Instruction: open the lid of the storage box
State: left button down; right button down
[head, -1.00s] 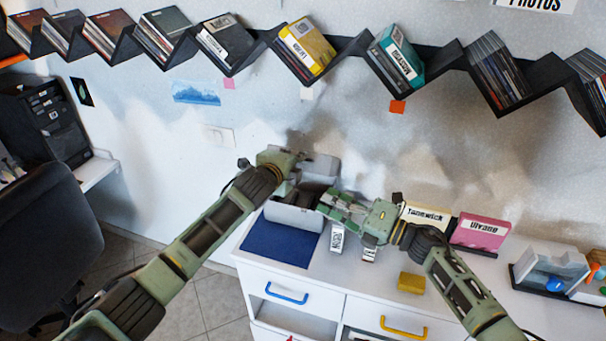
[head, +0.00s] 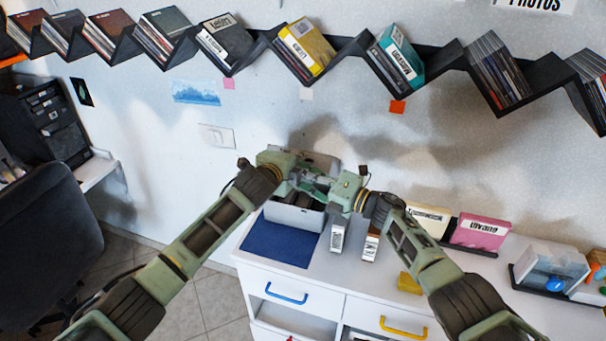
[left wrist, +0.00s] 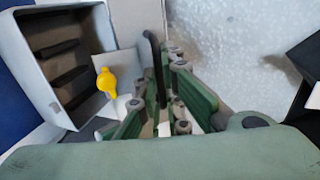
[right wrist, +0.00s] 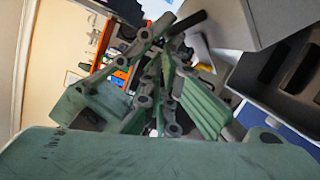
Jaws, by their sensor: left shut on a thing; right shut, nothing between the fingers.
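The storage box (head: 291,215) is a pale grey box standing on the white cabinet, partly hidden by my grippers. Its open inside with dark compartments shows in the left wrist view (left wrist: 58,48) and the right wrist view (right wrist: 292,72). The lid (head: 322,160) is raised at the back, mostly behind my left gripper. My left gripper (head: 308,180) is shut at the lid, on what looks like its dark handle (left wrist: 149,62); the fingers partly hide the contact. My right gripper (head: 325,186) is shut and empty, close beside the left one over the box.
Upright labelled cases (head: 338,236), a yellow block (head: 408,283) and a pink case (head: 481,232) stand to the right. A zigzag disc shelf (head: 345,47) runs along the wall above.

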jog(key=shift+w, duration=0.1)
dwell(0.3)
pick_arm(q)
jog(key=shift+f, duration=0.15)
pick_arm(e)
jog(key=shift+w+d+r, duration=0.2)
jog(key=shift+w+r, duration=0.3)
jog(key=shift+r, duration=0.2)
pick_arm(q)
jog(key=c, duration=1.9)
grip_release()
jog(key=shift+s, duration=0.1)
